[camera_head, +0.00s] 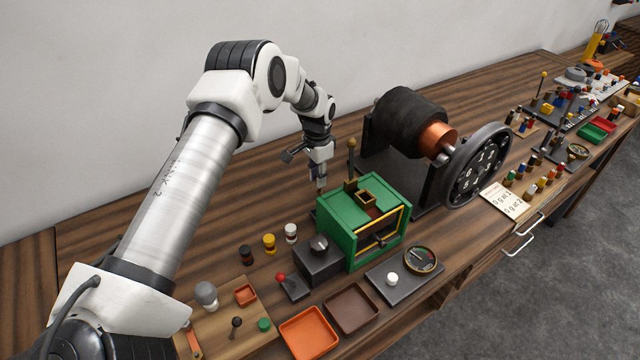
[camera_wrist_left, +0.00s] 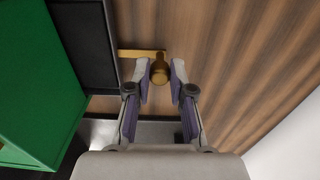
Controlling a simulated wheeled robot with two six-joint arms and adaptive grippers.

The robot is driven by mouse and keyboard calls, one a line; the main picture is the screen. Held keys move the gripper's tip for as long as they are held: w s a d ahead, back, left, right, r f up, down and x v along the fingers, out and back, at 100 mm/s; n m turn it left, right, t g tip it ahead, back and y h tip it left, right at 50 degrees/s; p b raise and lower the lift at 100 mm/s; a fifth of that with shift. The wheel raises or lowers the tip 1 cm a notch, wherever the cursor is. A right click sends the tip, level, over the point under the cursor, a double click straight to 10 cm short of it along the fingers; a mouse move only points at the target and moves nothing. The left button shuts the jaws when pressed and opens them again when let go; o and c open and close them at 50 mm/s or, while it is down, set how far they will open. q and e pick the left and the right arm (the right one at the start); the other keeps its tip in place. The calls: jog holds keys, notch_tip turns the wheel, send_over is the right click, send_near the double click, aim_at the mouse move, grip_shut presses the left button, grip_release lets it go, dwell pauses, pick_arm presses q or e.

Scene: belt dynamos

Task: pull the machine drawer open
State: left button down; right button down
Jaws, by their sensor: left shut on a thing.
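The green machine (camera_head: 348,238) with gold trim stands upright on the wooden bench, in the middle of the head view. Its green side (camera_wrist_left: 40,85) and a dark grey part (camera_wrist_left: 86,45) fill the left of the left wrist view. A brass bar with a round brass knob (camera_wrist_left: 159,72) sticks out beside the dark part. My left gripper (camera_wrist_left: 160,70) is shut on this knob, one finger on each side. In the head view the left gripper (camera_head: 321,186) points down at the machine's far left side, and the knob is hidden there. I cannot see how far any drawer is out.
A dark roller with a copper band (camera_head: 437,138) and a numbered handwheel (camera_head: 475,165) stand right behind the machine. A dark box with a knob (camera_head: 318,262), a gauge plate (camera_head: 405,277) and orange (camera_head: 308,332) and brown (camera_head: 351,308) trays lie in front. Bare bench lies left of the gripper.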

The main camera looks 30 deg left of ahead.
pick_arm(q)
jog(key=shift+d, duration=0.3)
jog(key=c, duration=1.2)
grip_release()
jog(key=shift+d, duration=0.1)
jog(key=shift+o, duration=0.9)
jog(key=shift+w, duration=0.2)
jog(key=shift+w+f, duration=0.1)
jog(key=shift+f, duration=0.05)
jog(key=shift+r, duration=0.35)
notch_tip(320, 180, up, 11)
jog(key=shift+r, duration=0.1)
